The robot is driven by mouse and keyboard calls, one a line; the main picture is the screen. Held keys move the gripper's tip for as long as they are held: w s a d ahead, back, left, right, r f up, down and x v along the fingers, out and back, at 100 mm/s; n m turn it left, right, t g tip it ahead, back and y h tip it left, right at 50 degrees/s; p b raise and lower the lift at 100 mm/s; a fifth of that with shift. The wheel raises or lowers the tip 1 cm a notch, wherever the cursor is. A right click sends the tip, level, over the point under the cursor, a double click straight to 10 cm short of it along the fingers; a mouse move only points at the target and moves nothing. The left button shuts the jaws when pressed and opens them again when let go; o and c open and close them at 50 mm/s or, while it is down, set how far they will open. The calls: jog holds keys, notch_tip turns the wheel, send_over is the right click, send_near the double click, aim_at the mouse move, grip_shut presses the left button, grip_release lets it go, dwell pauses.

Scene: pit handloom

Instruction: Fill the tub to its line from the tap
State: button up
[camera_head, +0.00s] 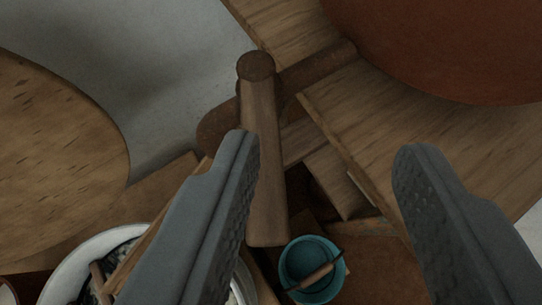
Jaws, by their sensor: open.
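My gripper (328,150) is open, its two grey fingers wide apart with nothing between the tips. A teal round vessel (284,270), seen from above, is low in the picture between the fingers and apart from them. A thin brown stick lies across it. A white-rimmed round container (72,262) is at the lower left, partly hidden by the left finger, with dark and pale stuff in it. I cannot tell which vessel is the tub. No tap and no fill line can be made out.
An upright wooden post (263,160) stands just behind the left fingertip. A large red-brown rounded vessel (445,45) rests on a wooden board (440,140) at upper right. A round wooden top (55,160) is at left. Pale floor (165,75) shows at upper left.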

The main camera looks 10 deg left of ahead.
aim_at(264, 163)
jog(key=s+f+t+y, duration=0.2)
jog(key=s+f+t, duration=0.1)
jog(key=s, duration=0.4)
jog(key=s+f+t+y, duration=0.1)
jog(key=s+f+t, duration=0.3)
jog(key=s, duration=0.3)
jog(key=w+a, duration=0.1)
jog(key=w, duration=1)
jog(key=w+a, duration=0.1)
jog(key=w, duration=0.5)
jog(key=shift+w+a+r, duration=0.15)
jog(key=shift+a, duration=0.15)
grip_shut()
